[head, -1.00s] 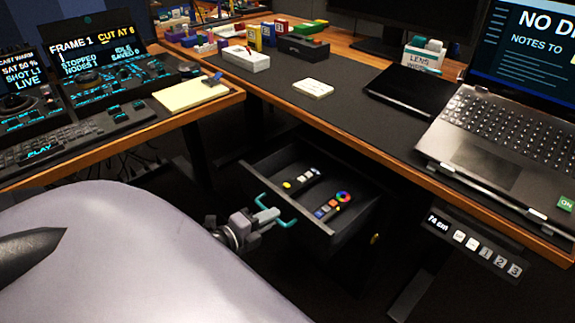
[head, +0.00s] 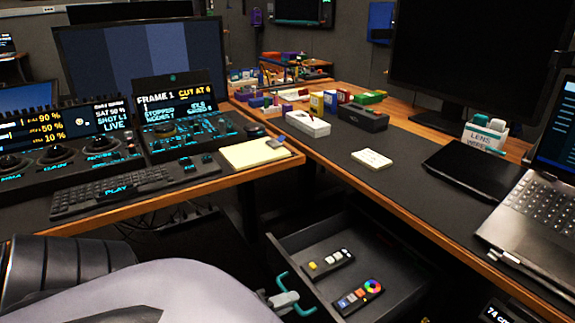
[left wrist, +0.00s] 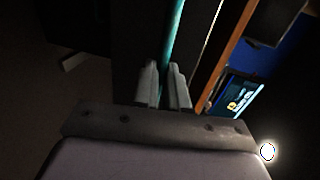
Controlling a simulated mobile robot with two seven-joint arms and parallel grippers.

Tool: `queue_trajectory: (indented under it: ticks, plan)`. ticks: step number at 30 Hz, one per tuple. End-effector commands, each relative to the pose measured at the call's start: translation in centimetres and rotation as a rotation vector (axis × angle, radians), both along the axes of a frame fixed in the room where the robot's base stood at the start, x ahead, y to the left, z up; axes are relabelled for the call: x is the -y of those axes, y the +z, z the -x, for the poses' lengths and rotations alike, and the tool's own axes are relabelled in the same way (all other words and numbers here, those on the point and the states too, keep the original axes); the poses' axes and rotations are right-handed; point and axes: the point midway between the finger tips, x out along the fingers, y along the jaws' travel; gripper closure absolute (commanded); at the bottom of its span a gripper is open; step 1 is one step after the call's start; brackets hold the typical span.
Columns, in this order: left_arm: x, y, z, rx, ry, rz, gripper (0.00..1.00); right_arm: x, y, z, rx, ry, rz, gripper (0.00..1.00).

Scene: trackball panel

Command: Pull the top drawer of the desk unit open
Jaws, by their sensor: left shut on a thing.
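The top drawer (head: 318,243) of the desk unit stands well open below the right-hand desk's edge. It has dark walls and a teal bar handle (head: 280,280) on its front. My left gripper (head: 284,299) is at the handle and shut on it. In the left wrist view the teal handle (left wrist: 174,45) runs up from between the two grey fingers (left wrist: 164,78). Inside the drawer lie a small black strip with yellow and white buttons (head: 328,262) and another with a colour wheel (head: 360,294). My right gripper is not in view.
The right-hand desk (head: 330,150) holds boxes, a white card (head: 371,159) and a laptop (head: 535,215). A control desk with a keyboard (head: 110,190) stands at left.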

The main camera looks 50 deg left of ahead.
Motion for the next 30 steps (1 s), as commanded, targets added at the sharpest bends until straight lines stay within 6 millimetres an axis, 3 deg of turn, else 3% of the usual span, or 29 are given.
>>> queue_trajectory:
  ticks: [1, 3, 14, 24, 30]
  plan:
    - [0.1, 0.0, 0.0, 0.001, -0.003, 0.001, 0.78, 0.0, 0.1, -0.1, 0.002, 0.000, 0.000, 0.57]
    - [0.1, 0.0, 0.0, 0.001, -0.003, 0.001, 0.62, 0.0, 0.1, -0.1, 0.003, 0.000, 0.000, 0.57]
    - [0.0, 0.1, 0.5, -0.001, -0.001, 0.001, 0.62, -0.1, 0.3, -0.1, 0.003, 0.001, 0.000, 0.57]
    - [-0.3, 1.1, 5.2, -0.003, 0.000, 0.001, 0.62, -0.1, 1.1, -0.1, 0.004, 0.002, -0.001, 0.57]
    - [-0.5, 1.5, 6.8, 0.000, -0.002, 0.000, 0.62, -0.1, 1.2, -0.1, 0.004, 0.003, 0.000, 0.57]
